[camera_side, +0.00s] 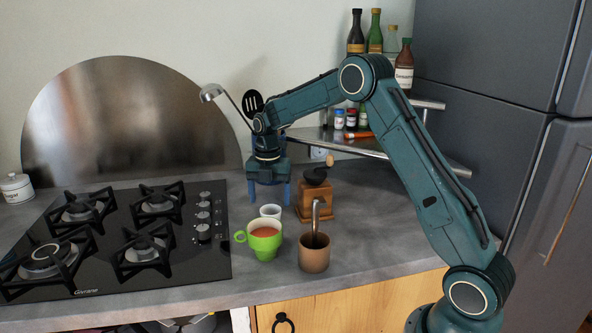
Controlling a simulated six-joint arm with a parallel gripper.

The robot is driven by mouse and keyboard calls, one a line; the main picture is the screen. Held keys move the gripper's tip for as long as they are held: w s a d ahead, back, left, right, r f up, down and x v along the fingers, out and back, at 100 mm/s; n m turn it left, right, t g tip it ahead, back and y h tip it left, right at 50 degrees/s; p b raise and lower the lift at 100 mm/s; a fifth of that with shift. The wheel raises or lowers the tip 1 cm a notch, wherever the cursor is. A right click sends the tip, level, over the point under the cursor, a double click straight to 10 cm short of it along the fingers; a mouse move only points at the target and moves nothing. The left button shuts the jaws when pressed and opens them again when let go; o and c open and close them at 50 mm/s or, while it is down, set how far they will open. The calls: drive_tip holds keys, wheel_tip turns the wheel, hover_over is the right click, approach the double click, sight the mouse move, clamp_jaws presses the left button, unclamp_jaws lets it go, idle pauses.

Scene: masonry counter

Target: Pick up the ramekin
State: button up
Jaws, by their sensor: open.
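The ramekin (270,211) is a small white cup on the grey counter, just behind a green mug that hides its lower part. My gripper (269,197) points down with its blue fingers apart and empty. In the picture its fingertips are just above and to either side of the ramekin's rim. I cannot tell from this one view how far behind or above the ramekin they are.
The green mug (263,241) with a reddish drink stands in front of the ramekin. A brown pot (314,254) holding a utensil and a wooden coffee grinder (317,197) stand to the right. A black gas hob (187,262) lies left. Shelves (350,147) with bottles are behind.

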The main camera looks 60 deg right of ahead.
sight(271, 210)
drive_tip(key=shift+f, duration=0.1)
drive_tip(key=shift+d+f, duration=0.2)
drive_tip(key=shift+f, duration=2.3)
drive_tip(key=shift+c, duration=0.5)
drive_tip(key=c, duration=1)
